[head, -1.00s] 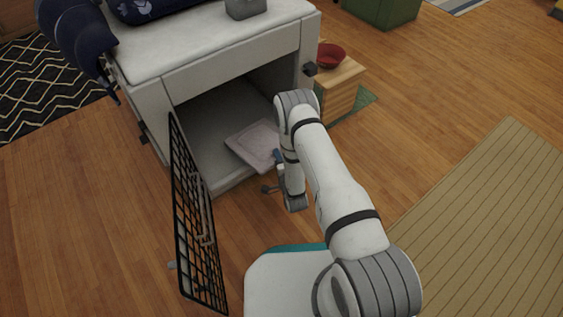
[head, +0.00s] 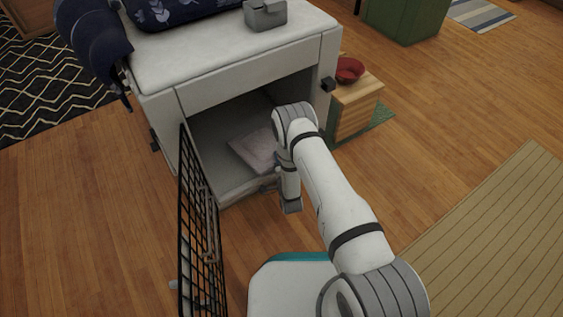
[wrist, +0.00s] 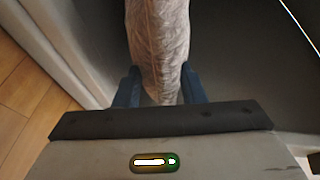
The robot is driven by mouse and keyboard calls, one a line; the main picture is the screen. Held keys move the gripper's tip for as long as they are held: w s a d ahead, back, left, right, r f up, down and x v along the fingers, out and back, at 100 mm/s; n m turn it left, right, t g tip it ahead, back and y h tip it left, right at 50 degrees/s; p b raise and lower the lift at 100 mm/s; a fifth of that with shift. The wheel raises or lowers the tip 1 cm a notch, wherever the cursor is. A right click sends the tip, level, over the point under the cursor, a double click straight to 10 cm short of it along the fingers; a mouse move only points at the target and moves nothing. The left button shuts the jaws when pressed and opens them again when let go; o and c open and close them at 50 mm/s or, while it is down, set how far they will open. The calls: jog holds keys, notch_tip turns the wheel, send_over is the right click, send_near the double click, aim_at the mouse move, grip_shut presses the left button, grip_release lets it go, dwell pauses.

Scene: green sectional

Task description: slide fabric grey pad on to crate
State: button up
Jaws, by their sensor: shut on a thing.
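The fabric grey pad (head: 250,152) is a flat, pale pinkish-grey square. In the head view it lies inside the open white crate (head: 256,75), over the crate's floor near the front opening. My gripper (wrist: 160,90) is shut on the pad's near edge in the wrist view, a dark blue finger on each side of the fabric (wrist: 158,45). In the head view my arm hides most of the gripper and the pad's right end. I cannot tell whether the pad rests fully on the crate floor.
The crate's black wire door (head: 199,225) stands swung open at the left of the opening. A dark blue cushion (head: 180,10) and a grey box (head: 265,14) sit on the crate top. A wooden stand (head: 355,108) with a red bowl (head: 349,70) is at the right.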

jog(key=shift+a, duration=0.15)
jog(key=o, duration=0.8)
jog(key=shift+o, duration=0.2)
jog(key=p+v, duration=0.3)
jog(key=v, duration=0.4)
jog(key=shift+s, duration=0.4)
